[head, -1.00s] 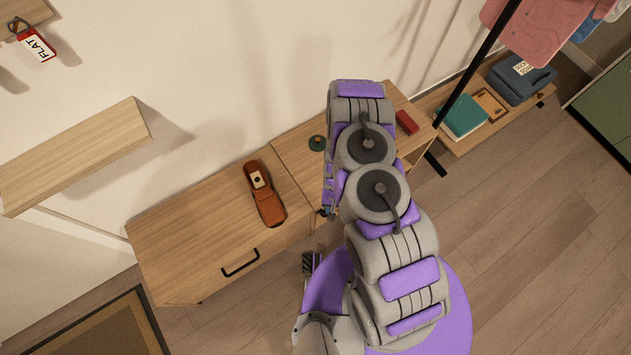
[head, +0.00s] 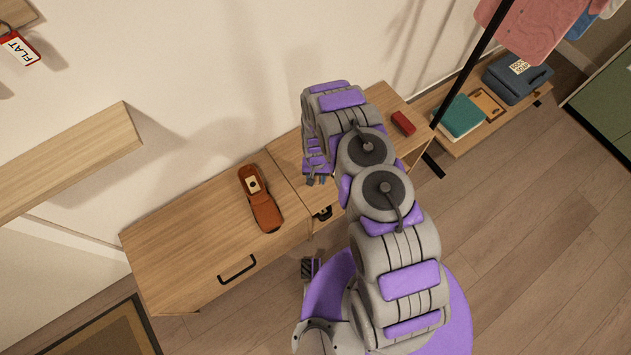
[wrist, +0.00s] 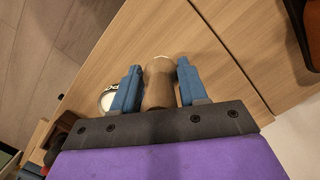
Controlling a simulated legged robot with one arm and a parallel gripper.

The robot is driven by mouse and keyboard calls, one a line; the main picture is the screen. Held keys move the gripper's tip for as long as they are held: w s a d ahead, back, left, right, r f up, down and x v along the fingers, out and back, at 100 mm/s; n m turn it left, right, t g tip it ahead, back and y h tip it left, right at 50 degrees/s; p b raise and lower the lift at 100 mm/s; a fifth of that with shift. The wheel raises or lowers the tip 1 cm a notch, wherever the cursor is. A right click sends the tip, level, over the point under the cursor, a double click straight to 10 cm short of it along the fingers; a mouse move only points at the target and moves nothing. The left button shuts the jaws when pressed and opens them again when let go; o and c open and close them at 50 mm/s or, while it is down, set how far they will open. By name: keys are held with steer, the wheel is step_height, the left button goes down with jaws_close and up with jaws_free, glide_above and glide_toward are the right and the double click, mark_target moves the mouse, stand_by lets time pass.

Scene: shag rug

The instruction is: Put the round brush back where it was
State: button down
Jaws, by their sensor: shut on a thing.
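My gripper (head: 316,179) is over the wooden bench (head: 200,235), near the seam in its top. In the wrist view its two blue fingers (wrist: 158,86) are shut on a brown, waisted wooden piece, which looks like the round brush (wrist: 158,75). Its lower part is hidden behind the gripper's dark plate, and I cannot tell whether it touches the bench. In the head view my arm hides it. A round pale thing with a dark rim (wrist: 107,99) shows just left of the left finger in the wrist view.
A brown shoe (head: 265,212) with a tag lies left of my gripper. A red block (head: 403,123) is at the bench's right end. A small dark item (head: 322,213) shows at the bench's front. A wall shelf (head: 70,160) juts out at left. A black pole (head: 475,65) stands right.

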mark_target(316, 182)
step_height(316, 182, down, 4)
steer(key=shift+w+a+r+b, duration=0.1)
steer(key=shift+w+r+b, duration=0.05)
steer(key=shift+b, duration=0.65)
steer(key=shift+r, duration=0.1)
steer(key=c, duration=0.6)
jaws_free()
